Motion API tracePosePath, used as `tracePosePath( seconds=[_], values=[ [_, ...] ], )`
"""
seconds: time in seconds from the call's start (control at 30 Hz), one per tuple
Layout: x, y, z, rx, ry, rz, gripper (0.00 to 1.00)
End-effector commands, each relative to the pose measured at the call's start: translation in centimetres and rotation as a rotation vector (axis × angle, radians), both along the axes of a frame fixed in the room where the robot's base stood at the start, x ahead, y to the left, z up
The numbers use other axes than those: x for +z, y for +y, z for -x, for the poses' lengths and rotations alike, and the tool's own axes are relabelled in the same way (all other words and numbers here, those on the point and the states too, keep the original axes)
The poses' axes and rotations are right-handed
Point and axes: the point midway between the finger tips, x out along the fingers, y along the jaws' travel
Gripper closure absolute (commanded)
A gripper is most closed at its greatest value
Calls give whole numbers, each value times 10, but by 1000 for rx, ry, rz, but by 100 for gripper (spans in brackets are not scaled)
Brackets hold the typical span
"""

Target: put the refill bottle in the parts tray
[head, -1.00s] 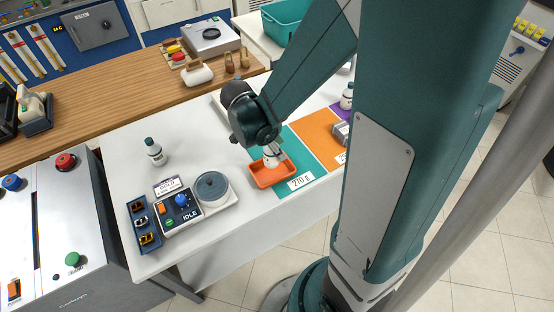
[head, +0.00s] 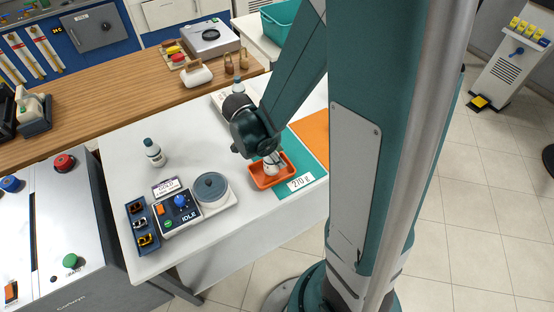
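A shallow orange tray (head: 284,181), which I take for the parts tray, sits on the teal mat by a "270 g" label. My gripper (head: 271,168) points down inside or just above it. Something white shows at the fingertips, too small and covered to tell whether it is a bottle or finger parts. Whether the fingers are open or shut is unclear. A white bottle with a dark cap (head: 154,154) stands upright at the left of the white table. I cannot tell which is the refill bottle.
A control box marked "IDLE" (head: 177,211), a round grey-topped device (head: 211,188) and a blue tray of small clips (head: 141,226) stand left of the orange tray. An orange mat (head: 313,134) lies to its right, partly covered by my arm. The table's middle left is clear.

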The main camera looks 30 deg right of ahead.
Motion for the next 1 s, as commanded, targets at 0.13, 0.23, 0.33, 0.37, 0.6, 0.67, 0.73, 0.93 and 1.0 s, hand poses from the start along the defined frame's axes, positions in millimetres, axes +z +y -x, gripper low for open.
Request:
tracePosePath(
  seconds=[0.13,0.23,0.33,0.37,0.6,0.67,0.73,0.93,1.0],
  values=[
    [-12,0,0,0,0,0,84],
    [-16,0,0,0,0,0,84],
    [-17,0,0,0,0,0,84],
    [-16,0,0,0,0,0,84],
    [-17,0,0,0,0,0,84],
    [-19,0,0,0,0,0,84],
    [-20,0,0,0,0,0,84],
    [-19,0,0,0,0,0,53],
    [-19,0,0,0,0,0,53]
  ],
)
